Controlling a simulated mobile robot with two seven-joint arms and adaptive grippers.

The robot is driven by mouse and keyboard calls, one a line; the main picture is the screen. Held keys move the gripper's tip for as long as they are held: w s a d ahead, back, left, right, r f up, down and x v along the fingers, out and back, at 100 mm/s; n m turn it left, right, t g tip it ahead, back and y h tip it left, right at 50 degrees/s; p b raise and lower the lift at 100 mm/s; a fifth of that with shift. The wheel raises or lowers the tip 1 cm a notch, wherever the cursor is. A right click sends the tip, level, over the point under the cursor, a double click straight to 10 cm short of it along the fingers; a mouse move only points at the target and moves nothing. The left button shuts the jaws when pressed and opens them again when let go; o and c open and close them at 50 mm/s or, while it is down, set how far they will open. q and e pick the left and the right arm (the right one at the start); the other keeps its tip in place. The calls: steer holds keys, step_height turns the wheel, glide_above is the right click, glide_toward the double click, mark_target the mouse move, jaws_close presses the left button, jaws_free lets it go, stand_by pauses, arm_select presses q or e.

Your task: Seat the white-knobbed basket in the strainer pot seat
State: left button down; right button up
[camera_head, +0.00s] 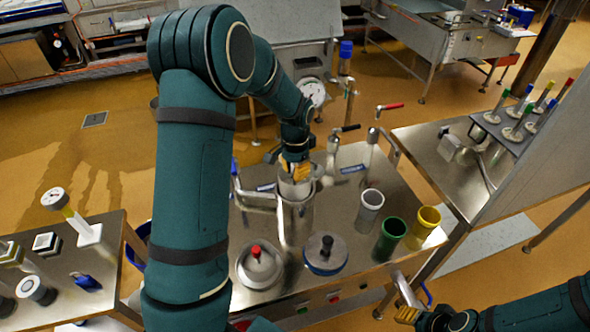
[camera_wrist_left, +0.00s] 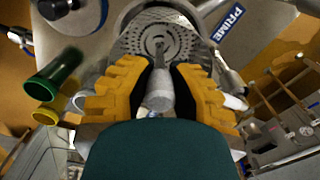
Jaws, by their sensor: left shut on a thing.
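My left gripper (camera_head: 296,174) is shut on the pale knob (camera_wrist_left: 160,92) of the perforated metal basket (camera_wrist_left: 155,38). In the head view the basket (camera_head: 295,188) is at the mouth of the upright metal strainer pot (camera_head: 297,222), on the steel table. In the left wrist view the fingers (camera_wrist_left: 160,85) close around the knob, and a metal rim surrounds the basket's perforated disc. I cannot tell how deep the basket sits in the pot. My right gripper (camera_head: 407,314) is low at the right, by the table's front edge; its fingers are partly hidden.
On the steel table (camera_head: 345,290) stand a red-knobbed lid (camera_head: 260,267), a black-knobbed lid (camera_head: 325,258), and grey (camera_head: 369,212), green (camera_head: 390,238) and yellow (camera_head: 425,225) cups. Taps with black (camera_head: 346,128) and red (camera_head: 391,106) handles rise behind the pot.

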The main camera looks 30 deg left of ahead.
mark_target(295, 196)
arm_select(q)
steer(key=shift+f+b, duration=1.05)
steer(key=shift+f, duration=0.4)
stand_by(0.5)
steer(key=shift+f+b, duration=1)
steer(key=shift+f, duration=0.4)
steer(key=shift+f+b, duration=1.85)
steer(key=shift+f, duration=0.9)
steer(key=c, duration=0.9)
jaws_free()
step_height(295, 196, up, 12)
steer(key=shift+r, duration=0.1)
